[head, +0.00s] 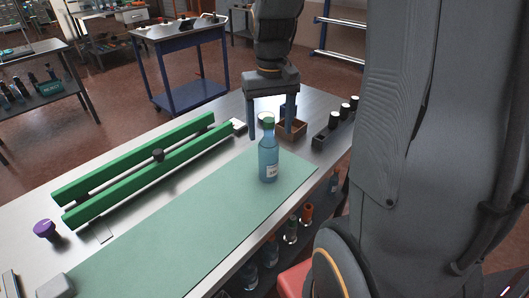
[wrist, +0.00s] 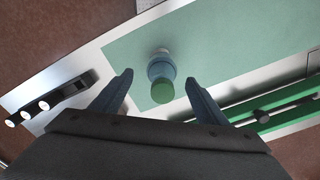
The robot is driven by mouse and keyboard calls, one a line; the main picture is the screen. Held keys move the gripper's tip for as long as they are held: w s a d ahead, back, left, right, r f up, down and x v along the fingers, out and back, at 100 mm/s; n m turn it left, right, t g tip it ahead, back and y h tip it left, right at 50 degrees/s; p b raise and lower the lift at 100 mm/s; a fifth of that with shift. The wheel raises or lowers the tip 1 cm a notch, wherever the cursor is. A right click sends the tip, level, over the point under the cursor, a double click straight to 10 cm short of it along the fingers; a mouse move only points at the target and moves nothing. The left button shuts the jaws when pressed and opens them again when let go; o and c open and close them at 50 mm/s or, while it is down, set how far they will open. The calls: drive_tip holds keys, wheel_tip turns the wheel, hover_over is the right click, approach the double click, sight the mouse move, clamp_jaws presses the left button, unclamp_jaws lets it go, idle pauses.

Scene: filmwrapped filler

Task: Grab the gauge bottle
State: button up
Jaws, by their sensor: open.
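The gauge bottle (head: 268,158) is a translucent blue bottle with a green cap and a small white label. It stands upright on the green mat (head: 205,207) near the mat's right end. In the wrist view the bottle (wrist: 161,70) shows from above, its green cap nearest the camera. My gripper (head: 270,138) is open, pointing down, with its two fingers apart. In the wrist view the bottle's cap lies between and slightly beyond the fingertips (wrist: 157,78). I cannot tell whether the fingers reach down around the cap or are only above it. Nothing is held.
Green rails (head: 140,170) lie along the mat's far side. A small brown box (head: 291,129) stands behind the bottle, and a dark rack with white-topped items (head: 334,124) is at the right. A purple knob (head: 45,229) sits at the left. The mat left of the bottle is clear.

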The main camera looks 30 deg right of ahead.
sight(269, 145)
drive_tip(key=shift+w+a+f+p, duration=0.1)
drive_tip(key=shift+f+p, duration=0.5)
drive_tip(key=shift+f, duration=1.1)
drive_tip(key=shift+a+f+p, duration=0.1)
drive_tip(key=shift+f+p, duration=0.45)
drive_tip(key=shift+f, duration=1.1)
drive_tip(key=c, duration=1.2)
drive_tip(key=shift+o, duration=0.2)
